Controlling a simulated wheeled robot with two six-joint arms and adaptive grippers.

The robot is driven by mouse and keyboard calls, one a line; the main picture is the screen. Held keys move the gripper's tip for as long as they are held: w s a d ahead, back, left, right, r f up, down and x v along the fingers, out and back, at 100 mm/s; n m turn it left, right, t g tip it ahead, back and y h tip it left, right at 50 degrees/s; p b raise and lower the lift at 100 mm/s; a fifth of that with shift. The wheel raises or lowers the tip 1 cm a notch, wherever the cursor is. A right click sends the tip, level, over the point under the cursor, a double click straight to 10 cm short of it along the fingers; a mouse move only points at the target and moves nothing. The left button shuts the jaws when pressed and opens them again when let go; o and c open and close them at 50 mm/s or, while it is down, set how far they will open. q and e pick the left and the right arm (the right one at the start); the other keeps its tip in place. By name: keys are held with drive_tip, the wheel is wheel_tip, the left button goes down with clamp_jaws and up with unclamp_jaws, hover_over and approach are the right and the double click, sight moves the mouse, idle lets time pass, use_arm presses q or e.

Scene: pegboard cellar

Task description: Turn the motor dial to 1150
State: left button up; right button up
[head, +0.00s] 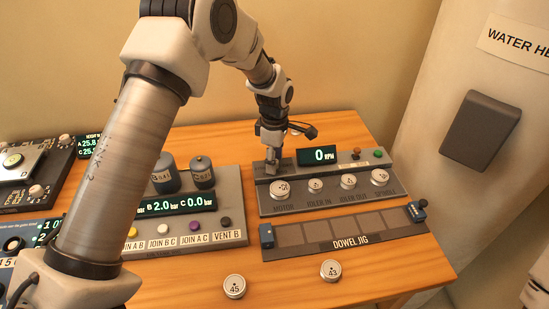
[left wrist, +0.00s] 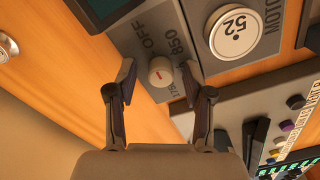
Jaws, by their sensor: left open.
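The motor dial (left wrist: 161,72) is a small pale round knob with a red mark, on a grey panel face printed OFF, 850 and a partly covered number beginning 175. In the left wrist view it lies between the spread fingers of my left gripper (left wrist: 158,82), with a gap at each side. In the head view my left gripper (head: 271,165) hangs over the left end of the motor panel (head: 330,208) and hides the dial. The display (head: 319,155) on the panel reads 0 RPM. My right gripper is out of view.
A numbered silver disc, 52 (left wrist: 232,34), sits beside the dial above MOTOR. Idler and spindle discs (head: 348,182) continue the row. The dowel jig (head: 345,232) lies in front. Two loose discs (head: 234,286) (head: 330,270) lie on the table. A valve panel (head: 235,218) stands at left.

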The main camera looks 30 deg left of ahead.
use_arm(q)
drive_tip(key=shift+s, duration=0.1)
clamp_jaws()
